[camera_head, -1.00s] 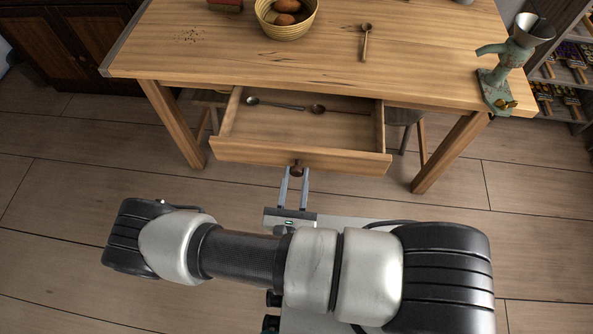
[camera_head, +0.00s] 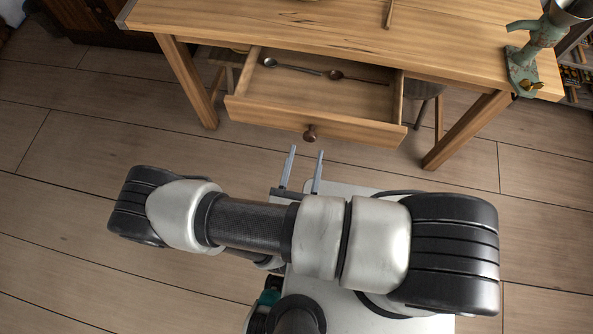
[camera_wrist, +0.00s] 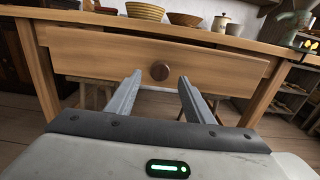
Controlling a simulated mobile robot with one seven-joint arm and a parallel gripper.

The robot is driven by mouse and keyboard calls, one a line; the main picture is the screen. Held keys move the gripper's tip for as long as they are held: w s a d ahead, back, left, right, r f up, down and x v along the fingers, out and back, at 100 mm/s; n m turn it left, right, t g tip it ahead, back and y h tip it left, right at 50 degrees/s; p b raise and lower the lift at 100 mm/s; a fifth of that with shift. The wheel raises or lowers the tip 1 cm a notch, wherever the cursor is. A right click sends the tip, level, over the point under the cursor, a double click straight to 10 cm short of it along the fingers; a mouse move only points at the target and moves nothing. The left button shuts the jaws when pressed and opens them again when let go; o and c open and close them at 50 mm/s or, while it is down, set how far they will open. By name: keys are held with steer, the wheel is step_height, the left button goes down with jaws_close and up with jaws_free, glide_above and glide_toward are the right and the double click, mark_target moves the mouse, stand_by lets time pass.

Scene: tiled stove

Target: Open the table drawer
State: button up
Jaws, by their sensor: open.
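The wooden table (camera_head: 440,62) has its drawer (camera_head: 325,103) pulled out, with the inside showing in the head view. Two spoons lie in it: a metal spoon (camera_head: 292,67) and a wooden spoon (camera_head: 352,78). The drawer's round dark knob (camera_head: 310,134) sits mid-front; in the wrist view the knob (camera_wrist: 159,71) shows beyond and between the fingers. My gripper (camera_head: 306,152) is open and empty, in front of the knob and apart from it. Both fingers also show in the wrist view (camera_wrist: 160,82).
A green metal grinder (camera_head: 530,60) is clamped at the table's right corner. Stools (camera_head: 422,90) stand under the table. In the wrist view, bowls (camera_wrist: 146,11) stand on the tabletop. Wooden floor (camera_head: 80,190) is clear at the left.

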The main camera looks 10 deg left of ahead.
steer(key=s, duration=1.2)
steer(key=shift+s+a, duration=0.2)
steer(key=shift+s, duration=0.2)
steer(key=w+d+r+m+g+h, duration=0.3)
steer(key=w+r+m+g+h, duration=0.25)
steer(key=r+m+g, duration=0.4)
steer(key=w+d+r+m+g+h, duration=0.3)
steer(key=w+r+m+g+h, duration=0.25)
steer(key=r+m, duration=0.6)
steer(key=w+d+r+m+t+y, duration=0.1)
steer(key=d+r+m+y, duration=0.55)
steer(key=r, duration=0.35)
steer(key=w+d+r+m+t+y, duration=0.1)
steer(key=d+r+m+t+y, duration=0.1)
steer(key=d+r+m+y, duration=0.55)
step_height(320, 180, up, 20)
steer(key=a+h+p, duration=0.1)
steer(key=h+p, duration=0.1)
steer(key=p, duration=1.5)
steer(key=shift+a+m, duration=0.3)
